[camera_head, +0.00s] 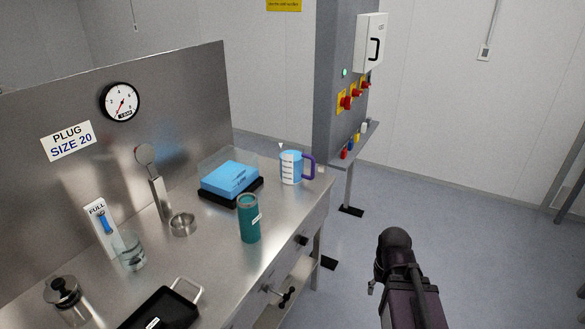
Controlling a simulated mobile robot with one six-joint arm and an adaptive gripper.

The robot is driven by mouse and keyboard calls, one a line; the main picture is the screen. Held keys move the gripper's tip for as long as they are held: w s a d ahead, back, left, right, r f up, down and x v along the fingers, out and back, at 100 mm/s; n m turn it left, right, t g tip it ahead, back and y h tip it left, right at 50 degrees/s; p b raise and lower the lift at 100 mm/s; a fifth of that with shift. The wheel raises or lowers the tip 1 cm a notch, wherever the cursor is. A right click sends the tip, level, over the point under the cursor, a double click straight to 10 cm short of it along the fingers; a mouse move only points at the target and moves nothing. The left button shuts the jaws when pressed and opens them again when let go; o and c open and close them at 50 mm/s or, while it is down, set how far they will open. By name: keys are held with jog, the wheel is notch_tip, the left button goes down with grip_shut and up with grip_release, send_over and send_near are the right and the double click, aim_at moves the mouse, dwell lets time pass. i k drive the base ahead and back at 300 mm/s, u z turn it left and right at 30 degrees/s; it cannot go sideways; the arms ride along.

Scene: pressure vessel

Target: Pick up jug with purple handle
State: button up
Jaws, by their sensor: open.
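The jug with the purple handle (291,167) stands upright near the far right corner of the steel table. It is light blue with white measuring marks, and its purple handle (309,167) faces right. My dark arm (408,290) shows at the lower right, beyond the table's right edge and well apart from the jug. No gripper fingers can be made out on it.
On the steel table (214,262), a blue box (229,178) on a black base is left of the jug. A teal tumbler (249,219) stands in front. A grey column (338,90) with red knobs rises behind right.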

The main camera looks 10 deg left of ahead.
aim_at(291, 155)
jog(key=i, duration=0.9)
jog(key=z, duration=0.05)
